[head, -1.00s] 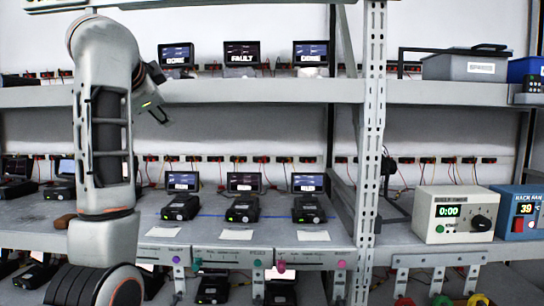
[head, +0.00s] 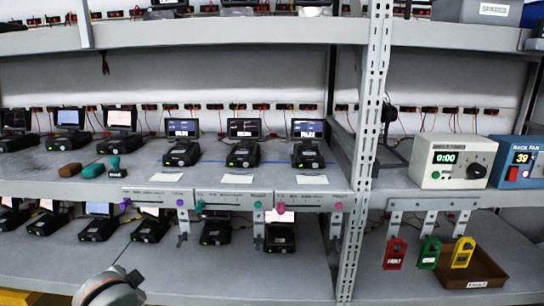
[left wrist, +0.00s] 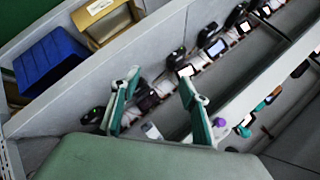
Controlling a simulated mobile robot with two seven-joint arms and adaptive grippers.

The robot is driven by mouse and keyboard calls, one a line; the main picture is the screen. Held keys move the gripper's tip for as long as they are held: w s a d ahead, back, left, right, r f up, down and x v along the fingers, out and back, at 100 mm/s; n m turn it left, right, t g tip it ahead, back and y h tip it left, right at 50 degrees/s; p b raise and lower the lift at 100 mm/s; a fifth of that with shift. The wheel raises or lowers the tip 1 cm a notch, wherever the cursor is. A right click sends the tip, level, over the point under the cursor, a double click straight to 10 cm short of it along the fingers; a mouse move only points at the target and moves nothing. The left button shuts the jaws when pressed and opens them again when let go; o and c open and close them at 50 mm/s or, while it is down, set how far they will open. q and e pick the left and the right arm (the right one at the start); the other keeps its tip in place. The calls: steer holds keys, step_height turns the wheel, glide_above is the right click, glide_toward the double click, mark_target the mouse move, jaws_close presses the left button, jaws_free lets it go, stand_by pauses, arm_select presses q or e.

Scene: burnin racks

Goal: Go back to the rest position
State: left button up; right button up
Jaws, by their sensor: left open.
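In the left wrist view my left gripper (left wrist: 158,98) is open, its two green fingers apart with nothing between them. Beyond them that view shows a shelf with several dark devices (left wrist: 216,47) at a slant. In the head view only a grey rounded part of my arm (head: 110,288) shows at the lower left edge, clear of the rack; the gripper itself is not seen there. My right gripper is in neither view.
The middle shelf carries several black testers with screens (head: 243,153), a brown block (head: 70,170), a green-handled tool (head: 111,167) and a white timer box (head: 450,160). Red, green and yellow tags (head: 430,252) hang at right near a brown tray (head: 472,272). A perforated post (head: 366,150) divides the rack.

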arm_select(q)
steer(key=s+f+g, duration=0.1)
steer(key=s+f, duration=0.5)
steer(key=s, duration=0.7)
steer(key=s+f+g, duration=0.1)
steer(key=s+f, duration=0.6)
steer(key=s, duration=0.6)
steer(key=w+d+f+n+t+h, duration=0.2)
steer(key=d+f+h, duration=0.5)
steer(key=d+f, duration=0.6)
steer(key=d+t, duration=0.1)
steer(key=d, duration=0.1)
steer(key=shift+w+d+f+n, duration=0.15)
steer(key=shift+w+d+n, duration=0.2)
steer(key=shift+w+n, duration=0.05)
